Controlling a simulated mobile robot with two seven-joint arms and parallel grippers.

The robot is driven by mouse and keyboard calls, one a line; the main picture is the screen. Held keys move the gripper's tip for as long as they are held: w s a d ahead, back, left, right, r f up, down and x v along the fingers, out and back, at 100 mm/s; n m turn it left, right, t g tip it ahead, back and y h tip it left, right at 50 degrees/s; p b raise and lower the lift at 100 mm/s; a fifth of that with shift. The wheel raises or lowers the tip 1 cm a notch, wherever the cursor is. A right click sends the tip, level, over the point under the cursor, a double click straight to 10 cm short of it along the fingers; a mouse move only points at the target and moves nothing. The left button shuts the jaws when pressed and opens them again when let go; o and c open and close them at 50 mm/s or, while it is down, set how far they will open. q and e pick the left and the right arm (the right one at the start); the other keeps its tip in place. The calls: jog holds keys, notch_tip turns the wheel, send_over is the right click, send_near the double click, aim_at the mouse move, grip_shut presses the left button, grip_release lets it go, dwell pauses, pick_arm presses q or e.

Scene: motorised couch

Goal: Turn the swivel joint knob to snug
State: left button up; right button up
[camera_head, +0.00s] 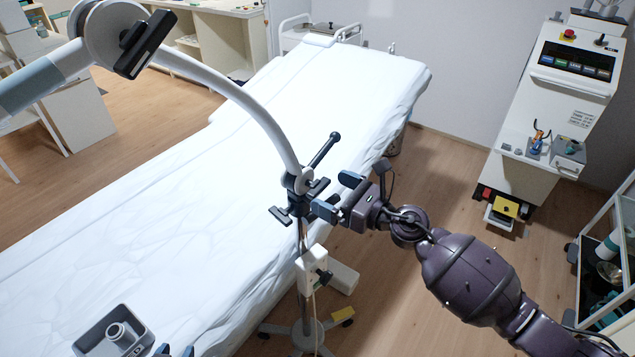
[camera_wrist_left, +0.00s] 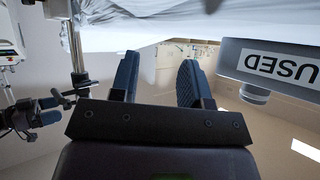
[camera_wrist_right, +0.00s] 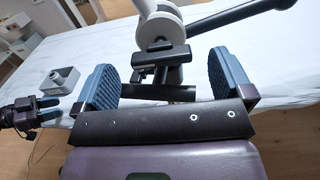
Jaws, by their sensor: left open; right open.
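The swivel joint (camera_head: 300,184) sits on top of a stand pole and carries a curved white arm. Black T-shaped knobs (camera_head: 280,215) and a long black lever (camera_head: 325,149) stick out of it; I cannot tell which is the swivel joint knob. In the right wrist view, a black T-handle (camera_wrist_right: 163,53) appears beyond and between the fingertips. My right gripper (camera_head: 338,195) is open and empty, close to the right side of the joint; contact cannot be told. My left gripper (camera_head: 174,352) is open and empty at the bottom edge, mostly out of frame; its fingers show in the left wrist view (camera_wrist_left: 160,80).
A white-covered couch (camera_head: 200,190) fills the middle, behind the stand. A grey box (camera_head: 85,343) lies at its near left end; a box marked USED (camera_wrist_left: 275,60) shows in the left wrist view. A white box (camera_head: 311,268) hangs on the pole. A control cart (camera_head: 550,110) stands right.

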aim_at(324, 187)
jog(key=shift+x, duration=2.1)
jog(key=c, duration=0.9)
jog(key=shift+w+m+p, duration=0.1)
jog(key=shift+m+p, duration=0.6)
jog(key=shift+m, duration=0.8)
jog(key=o, duration=0.9)
jog(key=b+v, duration=0.1)
jog(key=v, duration=1)
